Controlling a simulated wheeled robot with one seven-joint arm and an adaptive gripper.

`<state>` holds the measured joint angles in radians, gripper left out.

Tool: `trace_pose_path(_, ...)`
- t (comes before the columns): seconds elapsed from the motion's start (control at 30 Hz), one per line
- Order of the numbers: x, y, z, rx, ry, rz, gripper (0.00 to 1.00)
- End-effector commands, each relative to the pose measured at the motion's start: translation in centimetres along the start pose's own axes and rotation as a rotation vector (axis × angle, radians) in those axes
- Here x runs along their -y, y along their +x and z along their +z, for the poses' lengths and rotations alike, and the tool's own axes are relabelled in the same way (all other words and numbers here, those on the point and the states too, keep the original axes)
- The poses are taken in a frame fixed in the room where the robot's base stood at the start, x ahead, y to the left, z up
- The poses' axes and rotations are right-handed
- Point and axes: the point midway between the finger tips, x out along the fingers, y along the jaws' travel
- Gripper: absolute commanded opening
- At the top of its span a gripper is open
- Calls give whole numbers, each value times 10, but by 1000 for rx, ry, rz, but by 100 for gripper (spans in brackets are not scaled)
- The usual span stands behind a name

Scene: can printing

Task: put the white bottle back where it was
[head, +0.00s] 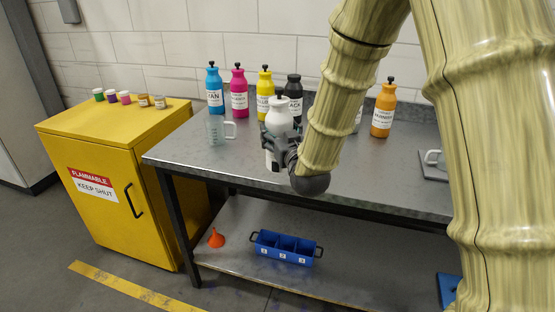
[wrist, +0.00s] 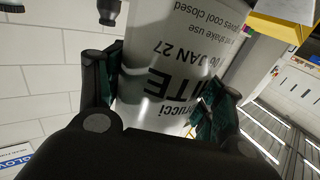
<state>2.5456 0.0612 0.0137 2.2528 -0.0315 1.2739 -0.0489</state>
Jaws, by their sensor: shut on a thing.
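The white bottle (head: 279,118) has a dark cap and stands upright in my gripper (head: 277,143), in front of the row of ink bottles. In the wrist view the white bottle (wrist: 165,65) fills the space between the two fingers, its label upside down and partly readable as "WHITE". My gripper (wrist: 160,105) is shut around its body. Part of the bottle's lower side is hidden by the gripper, and I cannot tell whether its base touches the table.
On the grey table (head: 190,155) stand cyan (head: 214,92), magenta (head: 239,95), yellow (head: 264,90), black (head: 292,95) and orange (head: 383,112) bottles. A clear measuring jug (head: 217,131) stands front left. My arm hides part of the back row. A yellow cabinet (head: 100,140) stands left.

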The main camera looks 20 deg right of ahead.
Motion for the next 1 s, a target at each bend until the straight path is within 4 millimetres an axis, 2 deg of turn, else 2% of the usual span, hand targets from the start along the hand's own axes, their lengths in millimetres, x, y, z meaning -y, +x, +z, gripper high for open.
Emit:
trace_pose_path(0.17,2,3,4,-5,-1,5,13)
trace_pose_path(0.27,-1,12,4,-7,0,6,13)
trace_pose_path(1.0,-36,132,15,-7,0,5,13)
